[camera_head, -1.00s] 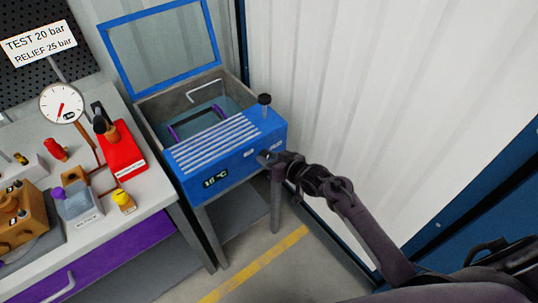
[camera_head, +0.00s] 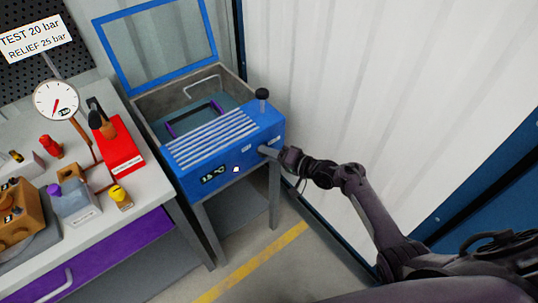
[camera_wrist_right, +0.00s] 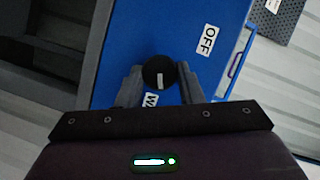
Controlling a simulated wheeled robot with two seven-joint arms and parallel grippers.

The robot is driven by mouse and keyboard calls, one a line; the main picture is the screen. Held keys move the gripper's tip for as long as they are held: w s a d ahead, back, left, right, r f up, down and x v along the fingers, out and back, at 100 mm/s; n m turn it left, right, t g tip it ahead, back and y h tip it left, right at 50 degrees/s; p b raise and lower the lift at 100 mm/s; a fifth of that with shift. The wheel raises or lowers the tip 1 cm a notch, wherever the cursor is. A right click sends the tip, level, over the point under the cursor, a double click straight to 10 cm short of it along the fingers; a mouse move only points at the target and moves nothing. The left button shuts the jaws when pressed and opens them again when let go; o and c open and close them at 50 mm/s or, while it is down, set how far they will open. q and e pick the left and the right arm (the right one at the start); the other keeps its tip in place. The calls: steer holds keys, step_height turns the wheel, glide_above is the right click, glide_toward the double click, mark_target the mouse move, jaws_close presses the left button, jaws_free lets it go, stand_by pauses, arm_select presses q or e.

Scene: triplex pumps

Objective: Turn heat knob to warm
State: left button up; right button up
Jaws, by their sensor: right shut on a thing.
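The blue heated bath (camera_head: 215,150) stands right of the bench with its lid up. Its heat knob (camera_wrist_right: 159,72) is a black round knob with a white mark, on the front face. In the right wrist view the mark points down, toward a partly hidden label starting with W (camera_wrist_right: 150,99); the OFF label (camera_wrist_right: 209,41) is up and to the right. My right gripper (camera_head: 265,151) is at the front panel's right side, its fingers shut on the knob from both sides. They also show in the wrist view (camera_wrist_right: 160,80). My left gripper is not in view.
A black-topped post (camera_head: 262,97) rises from the bath's right rear. The bench (camera_head: 150,190) holds pump parts and a gauge (camera_head: 56,100). A corrugated wall stands right.

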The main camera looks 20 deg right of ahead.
steer(key=shift+f+m+t+y+b, duration=0.1)
steer(key=shift+m+t+y+b, duration=0.3)
steer(key=shift+m, duration=0.55)
steer(key=shift+f+m+t+y+b, duration=0.1)
steer(key=shift+m+t+y+b, duration=0.25)
steer(key=shift+m, duration=0.6)
steer(key=o, duration=1)
steer(key=shift+c, duration=0.2)
steer(key=v, duration=0.7)
steer(key=shift+s+d, duration=0.25)
steer(key=shift+d, duration=0.15)
steer(key=shift+r, duration=0.1)
